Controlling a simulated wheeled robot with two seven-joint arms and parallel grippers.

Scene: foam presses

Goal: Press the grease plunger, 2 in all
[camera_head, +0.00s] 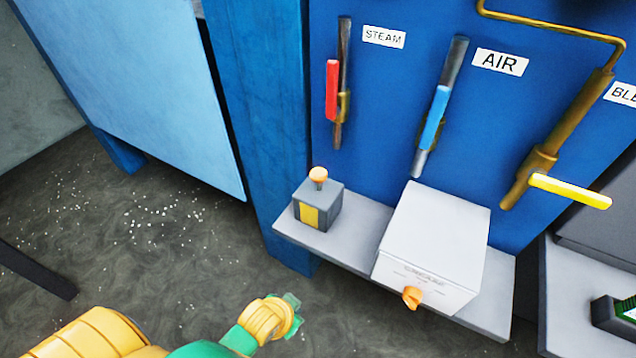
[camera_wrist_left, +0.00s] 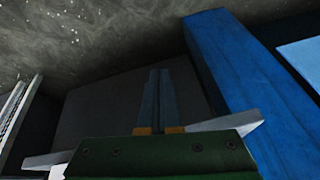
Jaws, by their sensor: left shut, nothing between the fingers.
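A small dark grey box (camera_head: 316,208) with a yellow front patch stands at the left end of a light grey shelf (camera_head: 283,229). My left gripper (camera_head: 293,302) is below and in front of the shelf, apart from both boxes. In the left wrist view its fingers (camera_wrist_left: 155,102) are together and empty. My right gripper is out of view.
Red (camera_head: 332,90), blue (camera_head: 434,118) and yellow (camera_head: 570,191) valve handles are on the blue panel above the shelf. A blue post (camera_head: 262,120) stands left of the shelf; it also shows in the left wrist view (camera_wrist_left: 250,90). The speckled floor (camera_head: 170,240) at left is open.

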